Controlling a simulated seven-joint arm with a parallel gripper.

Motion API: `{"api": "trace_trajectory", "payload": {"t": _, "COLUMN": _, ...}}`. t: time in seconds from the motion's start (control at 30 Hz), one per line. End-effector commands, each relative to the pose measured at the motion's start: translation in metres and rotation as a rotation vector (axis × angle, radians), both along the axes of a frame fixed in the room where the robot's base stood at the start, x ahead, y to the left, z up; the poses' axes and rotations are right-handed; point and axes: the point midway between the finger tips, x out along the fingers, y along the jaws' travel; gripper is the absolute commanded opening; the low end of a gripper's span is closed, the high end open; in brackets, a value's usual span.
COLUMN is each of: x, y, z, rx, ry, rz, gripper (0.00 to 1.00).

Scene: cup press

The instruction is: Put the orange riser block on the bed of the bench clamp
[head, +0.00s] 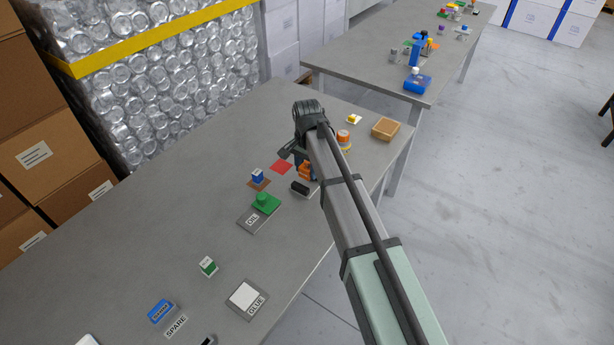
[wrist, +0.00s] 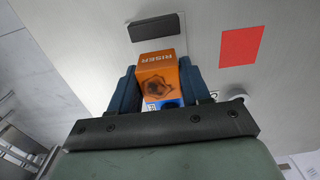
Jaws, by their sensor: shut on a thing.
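The orange riser block (wrist: 160,72), marked RISER, sits between the two dark blue fingers of my gripper (wrist: 160,88) in the wrist view. My gripper is shut on it. In the head view the riser block (head: 306,171) shows at the end of my arm, partly covered by the gripper (head: 304,161). A blue thing with white marking (wrist: 164,103) shows just beyond the block's lower edge in the wrist view; I cannot tell what it is or whether it touches the block. I cannot pick out the bench clamp for certain; my arm hides part of the table.
A black bar (head: 300,188) and a red square (head: 281,167) lie close to the gripper. A tan tray (head: 386,129) is right.

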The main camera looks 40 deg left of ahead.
Motion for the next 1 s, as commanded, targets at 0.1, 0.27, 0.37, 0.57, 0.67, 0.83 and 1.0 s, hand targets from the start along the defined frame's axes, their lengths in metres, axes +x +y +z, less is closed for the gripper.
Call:
{"api": "trace_trajectory", "payload": {"t": 0.1, "x": 0.000, "y": 0.000, "z": -0.008, "rx": 0.000, "ry": 0.000, "rz": 0.000, "gripper": 0.11}}
{"api": "trace_trajectory", "payload": {"t": 0.27, "x": 0.000, "y": 0.000, "z": -0.027, "rx": -0.001, "ry": 0.001, "rz": 0.001, "gripper": 0.11}}
{"api": "trace_trajectory", "payload": {"t": 0.37, "x": 0.000, "y": 0.000, "z": -0.037, "rx": -0.001, "ry": 0.001, "rz": 0.001, "gripper": 0.11}}
{"api": "trace_trajectory", "payload": {"t": 0.57, "x": 0.000, "y": 0.000, "z": -0.038, "rx": 0.000, "ry": 0.000, "rz": 0.001, "gripper": 0.11}}
{"api": "trace_trajectory", "payload": {"t": 0.67, "x": 0.000, "y": 0.000, "z": -0.039, "rx": 0.000, "ry": 0.000, "rz": 0.001, "gripper": 0.11}}
{"api": "trace_trajectory", "payload": {"t": 0.83, "x": 0.000, "y": 0.000, "z": -0.041, "rx": 0.000, "ry": 0.000, "rz": 0.001, "gripper": 0.52}}
{"api": "trace_trajectory", "payload": {"t": 1.0, "x": 0.000, "y": 0.000, "z": -0.041, "rx": 0.000, "ry": 0.000, "rz": 0.001, "gripper": 0.68}}
